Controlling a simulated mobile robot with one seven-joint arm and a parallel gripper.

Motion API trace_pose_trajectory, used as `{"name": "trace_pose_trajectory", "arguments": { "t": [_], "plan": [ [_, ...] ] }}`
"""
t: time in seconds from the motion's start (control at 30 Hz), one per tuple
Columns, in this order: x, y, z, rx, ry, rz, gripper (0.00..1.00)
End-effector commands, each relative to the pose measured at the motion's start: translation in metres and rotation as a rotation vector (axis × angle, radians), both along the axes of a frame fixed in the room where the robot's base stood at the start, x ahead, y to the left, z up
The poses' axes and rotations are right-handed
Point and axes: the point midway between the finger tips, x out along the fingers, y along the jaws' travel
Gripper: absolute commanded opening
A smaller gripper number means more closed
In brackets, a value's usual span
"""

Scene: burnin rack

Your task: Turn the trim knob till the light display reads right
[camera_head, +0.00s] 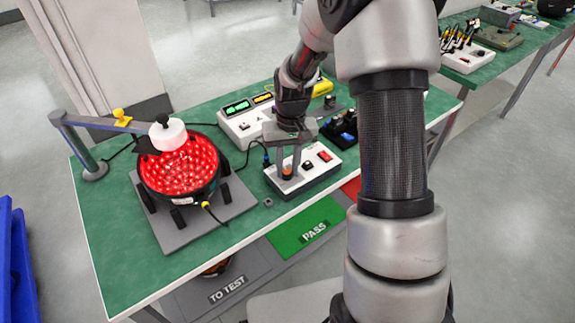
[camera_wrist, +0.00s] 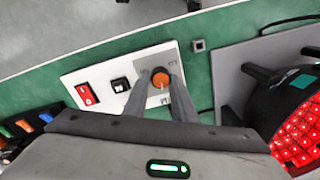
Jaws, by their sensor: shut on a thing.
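A round black lamp (camera_head: 150,185) with glowing red LEDs sits on a grey plate (camera_head: 208,215) at left, under a white-capped sensor (camera_head: 167,134) on an arm. A red switch (camera_wrist: 87,94) and a black switch (camera_wrist: 121,84) are beside the knob. A small grey block (camera_wrist: 198,45) lies nearby.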

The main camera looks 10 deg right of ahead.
Motion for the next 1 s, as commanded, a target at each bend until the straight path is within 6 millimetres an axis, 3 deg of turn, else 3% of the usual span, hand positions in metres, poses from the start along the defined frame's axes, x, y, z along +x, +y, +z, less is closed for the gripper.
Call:
{"name": "trace_pose_trajectory", "arguments": {
  "t": [0.4, 0.43, 0.53, 0.87, 1.0],
  "plan": [
    [0.001, 0.000, 0.001, 0.000, -0.002, 0.008, 0.02],
    [0.001, 0.000, 0.001, 0.000, -0.002, 0.008, 0.26],
    [0.001, 0.000, 0.001, 0.000, -0.001, 0.008, 0.43],
    [0.000, 0.000, 0.002, 0.000, -0.001, 0.007, 0.43],
    [0.001, -0.001, 0.017, 0.000, -0.003, 0.007, 0.43]
  ]
}}
